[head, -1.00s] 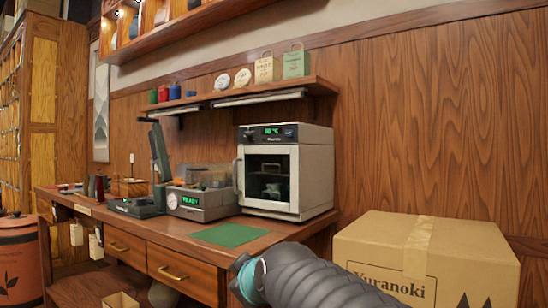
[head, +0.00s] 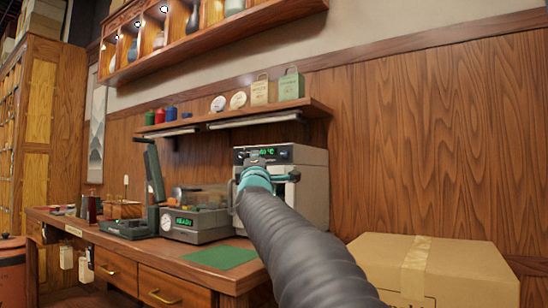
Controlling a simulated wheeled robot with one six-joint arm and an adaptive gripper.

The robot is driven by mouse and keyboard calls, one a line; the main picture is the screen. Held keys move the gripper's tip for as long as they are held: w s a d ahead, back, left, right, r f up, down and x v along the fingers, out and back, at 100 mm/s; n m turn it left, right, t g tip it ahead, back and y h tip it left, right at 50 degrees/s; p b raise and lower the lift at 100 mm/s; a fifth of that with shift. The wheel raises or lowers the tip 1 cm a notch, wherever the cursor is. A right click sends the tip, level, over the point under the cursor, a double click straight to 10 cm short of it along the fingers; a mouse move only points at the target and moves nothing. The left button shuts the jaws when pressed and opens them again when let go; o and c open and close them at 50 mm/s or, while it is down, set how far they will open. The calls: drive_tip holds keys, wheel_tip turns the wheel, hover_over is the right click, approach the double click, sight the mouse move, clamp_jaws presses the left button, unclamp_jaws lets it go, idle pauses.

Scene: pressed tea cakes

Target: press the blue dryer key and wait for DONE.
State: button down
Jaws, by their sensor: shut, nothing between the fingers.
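The dryer (head: 315,172), a pale box with a dark front, stands at the right end of the wooden counter. Its green display (head: 267,153) shows digits that are partly covered and hard to read. My gripper (head: 257,161) is shut and empty, in front of the dryer's top panel just below the display. I cannot tell whether it touches the panel. My arm and gripper hide most of the dryer's door. The blue key is not clearly visible; a small bluish spot shows right of the display.
A grey machine (head: 208,236) with a gauge and a green READY display stands left of the dryer. A green mat (head: 220,257) lies in front on the counter. A shelf (head: 310,105) with tins and bags hangs above. A cardboard box (head: 455,265) stands at right.

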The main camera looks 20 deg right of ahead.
sight(284, 154)
drive_tip(key=shift+w+d+r+h, duration=0.2)
drive_tip(key=shift+d+r+h, duration=0.5)
drive_tip(key=shift+h, duration=0.2)
drive_tip(key=shift+w+d, duration=0.8)
drive_tip(key=shift+d, duration=0.4)
drive_tip(key=shift+w+d, duration=0.85)
drive_tip(key=shift+d, duration=0.4)
drive_tip(key=shift+w+d, duration=0.8)
drive_tip(key=shift+d, duration=0.4)
drive_tip(key=shift+d, duration=0.1)
drive_tip(key=shift+w+d, duration=0.25)
drive_tip(key=shift+d, duration=0.05)
